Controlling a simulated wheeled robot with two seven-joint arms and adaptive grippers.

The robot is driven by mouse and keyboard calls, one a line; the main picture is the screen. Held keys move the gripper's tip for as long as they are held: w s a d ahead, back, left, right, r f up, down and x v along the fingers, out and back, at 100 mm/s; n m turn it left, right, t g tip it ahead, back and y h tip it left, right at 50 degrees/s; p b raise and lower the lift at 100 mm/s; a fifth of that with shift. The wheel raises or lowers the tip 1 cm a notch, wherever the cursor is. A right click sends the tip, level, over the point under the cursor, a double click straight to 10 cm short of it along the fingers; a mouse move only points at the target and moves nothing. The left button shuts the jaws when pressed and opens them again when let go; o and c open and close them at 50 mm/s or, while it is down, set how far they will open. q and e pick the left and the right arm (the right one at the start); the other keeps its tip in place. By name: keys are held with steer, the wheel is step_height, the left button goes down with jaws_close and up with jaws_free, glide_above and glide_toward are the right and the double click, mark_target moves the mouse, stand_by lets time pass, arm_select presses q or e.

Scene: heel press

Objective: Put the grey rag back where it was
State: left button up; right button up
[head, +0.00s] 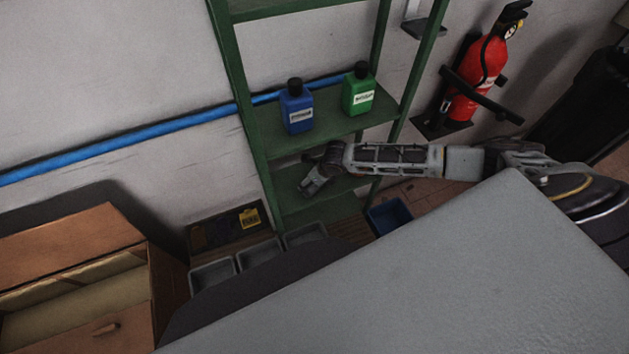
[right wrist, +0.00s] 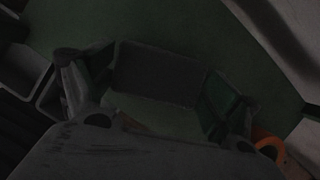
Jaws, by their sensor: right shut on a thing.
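My right gripper (head: 311,186) reaches in from the right, over the lower board (head: 352,181) of the green shelf. In the right wrist view its fingers (right wrist: 155,95) are on either side of a dark grey, flat-looking thing, which looks like the grey rag (right wrist: 160,72). That view is dark, so the rag's edges and its contact with the board are unclear. The rag cannot be made out in the head view. The green board (right wrist: 225,45) lies beneath and beyond the fingers. My left gripper is not in view.
A blue bottle (head: 296,107) and a green bottle (head: 358,90) stand on the board above my right gripper. Grey bins (head: 260,252) and a blue bin (head: 388,216) sit below. An orange curved thing (right wrist: 270,148) shows beside the right finger. A grey tabletop (head: 450,270) fills the foreground.

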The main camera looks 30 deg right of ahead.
steer(key=shift+f, duration=0.15)
steer(key=o, duration=0.7)
steer(key=shift+r, duration=0.2)
steer(key=shift+s+d+r, duration=0.1)
steer(key=shift+s+r, duration=0.1)
steer(key=shift+r, duration=0.2)
steer(key=shift+s+d+b, duration=0.2)
steer(key=shift+s+d, duration=0.45)
steer(key=shift+s, duration=1.25)
steer(key=shift+s+d+b, duration=0.15)
steer(key=shift+s+d, duration=0.55)
steer(key=shift+s, duration=1.2)
steer(key=shift+s+d+b, duration=0.2)
steer(key=shift+s+d, duration=0.45)
steer(key=shift+s, duration=1.25)
